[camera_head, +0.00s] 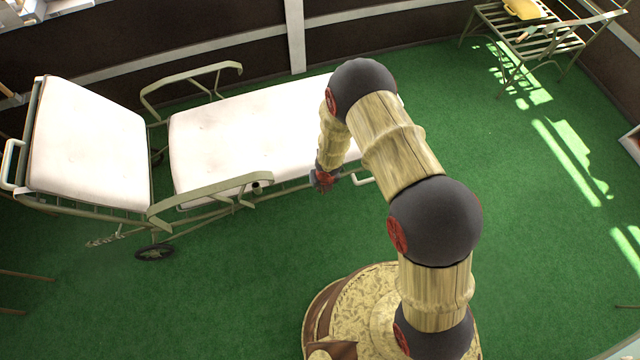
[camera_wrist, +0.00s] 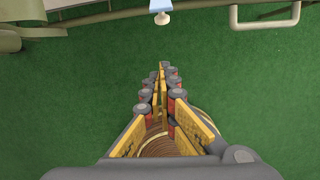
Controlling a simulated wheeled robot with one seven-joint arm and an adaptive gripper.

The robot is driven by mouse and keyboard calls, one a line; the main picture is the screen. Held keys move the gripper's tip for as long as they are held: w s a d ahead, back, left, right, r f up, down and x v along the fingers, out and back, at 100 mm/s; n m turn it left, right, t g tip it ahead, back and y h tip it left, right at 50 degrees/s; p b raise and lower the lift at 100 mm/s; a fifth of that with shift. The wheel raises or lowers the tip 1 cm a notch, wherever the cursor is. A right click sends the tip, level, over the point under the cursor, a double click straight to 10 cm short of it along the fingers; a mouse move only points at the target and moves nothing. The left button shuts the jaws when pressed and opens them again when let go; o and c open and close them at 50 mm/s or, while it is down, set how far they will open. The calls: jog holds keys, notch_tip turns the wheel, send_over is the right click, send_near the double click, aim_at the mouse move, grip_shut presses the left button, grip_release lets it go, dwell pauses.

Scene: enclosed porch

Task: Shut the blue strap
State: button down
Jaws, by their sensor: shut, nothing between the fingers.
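A small pale blue piece (camera_wrist: 160,5) with a whitish rounded end shows at the top edge of the wrist view, cut off by the frame. It may be the blue strap; I cannot tell how it is fastened. In the head view I cannot make out a blue strap; my arm hides part of the lounger. My gripper (camera_wrist: 164,72) is shut and empty, its fingertips below the pale blue piece in the picture and apart from it. In the head view my gripper (camera_head: 323,181) is beside the near side of the lounger, small and partly hidden.
The wheeled lounger (camera_head: 235,130) has white cushions, green metal armrests and a raised backrest at left. A pale loop of its frame (camera_wrist: 265,24) shows in the wrist view. A slatted bench (camera_head: 535,30) stands at the back right. Green carpet (camera_head: 540,220) is clear at right.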

notch_tip(320, 180, down, 8)
jog(key=w+b, duration=0.1)
jog(key=b, duration=0.2)
jog(key=shift+w+a+r+p, duration=0.25)
jog(key=shift+w+p, duration=0.1)
jog(key=shift+w, duration=0.3)
jog(key=shift+w+a+r+p, duration=0.2)
jog(key=shift+w+r+p, duration=0.1)
jog(key=shift+w, duration=0.3)
jog(key=shift+w+a+r+p, duration=0.2)
jog(key=shift+w+p, duration=0.15)
jog(key=shift+w, duration=0.3)
jog(key=shift+r, duration=0.1)
